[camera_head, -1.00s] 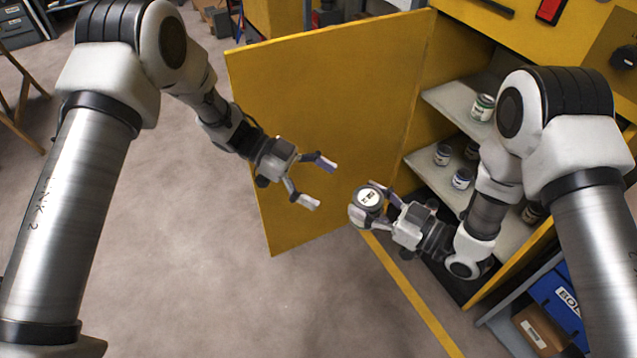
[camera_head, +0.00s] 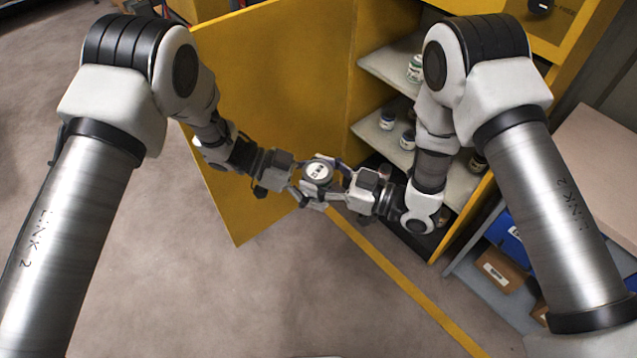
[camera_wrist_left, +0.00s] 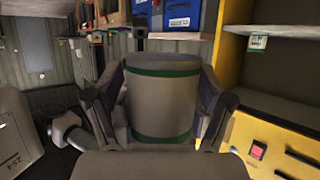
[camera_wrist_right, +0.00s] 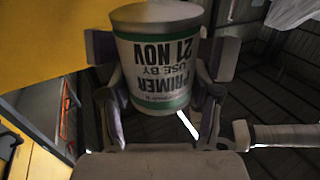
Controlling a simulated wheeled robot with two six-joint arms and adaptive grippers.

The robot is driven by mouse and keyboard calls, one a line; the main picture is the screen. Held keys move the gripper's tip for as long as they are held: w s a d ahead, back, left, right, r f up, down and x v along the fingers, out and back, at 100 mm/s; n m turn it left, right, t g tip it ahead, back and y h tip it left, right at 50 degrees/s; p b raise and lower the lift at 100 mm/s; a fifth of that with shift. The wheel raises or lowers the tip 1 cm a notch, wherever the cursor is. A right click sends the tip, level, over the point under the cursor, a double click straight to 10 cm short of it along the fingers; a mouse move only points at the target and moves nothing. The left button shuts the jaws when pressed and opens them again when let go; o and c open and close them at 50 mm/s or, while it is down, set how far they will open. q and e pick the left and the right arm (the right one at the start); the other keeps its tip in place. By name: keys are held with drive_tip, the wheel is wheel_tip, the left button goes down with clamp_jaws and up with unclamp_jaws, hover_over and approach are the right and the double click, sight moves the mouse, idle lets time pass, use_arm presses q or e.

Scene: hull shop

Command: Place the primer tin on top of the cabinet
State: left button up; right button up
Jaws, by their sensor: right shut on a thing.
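The primer tin (camera_head: 317,171) is a pale can with green bands, held in the air in front of the open cabinet door. Its label reads PRIMER in the right wrist view (camera_wrist_right: 156,60). My right gripper (camera_head: 334,182) is shut on it from the right. My left gripper (camera_head: 303,183) reaches it from the left, with its fingers on either side of the tin (camera_wrist_left: 162,95) in the left wrist view; they look open, and contact is hard to tell. The yellow cabinet (camera_head: 480,5) stands behind at the right; its top is not clearly visible in the head view.
The yellow cabinet door (camera_head: 275,90) stands open behind the left gripper. Small tins, one of them green-banded (camera_head: 415,68), stand on the cabinet shelves. A rack with a cardboard box (camera_head: 503,268) is at lower right. The floor in front is clear, with a yellow line.

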use_arm(q)
drive_tip(key=c, duration=0.8)
drive_tip(key=shift+c, duration=0.2)
use_arm(e)
drive_tip(key=o, duration=1.4)
drive_tip(key=shift+c, duration=0.2)
use_arm(q)
drive_tip(key=shift+w, duration=0.1)
clamp_jaws()
use_arm(e)
drive_tip(key=shift+o, duration=0.7)
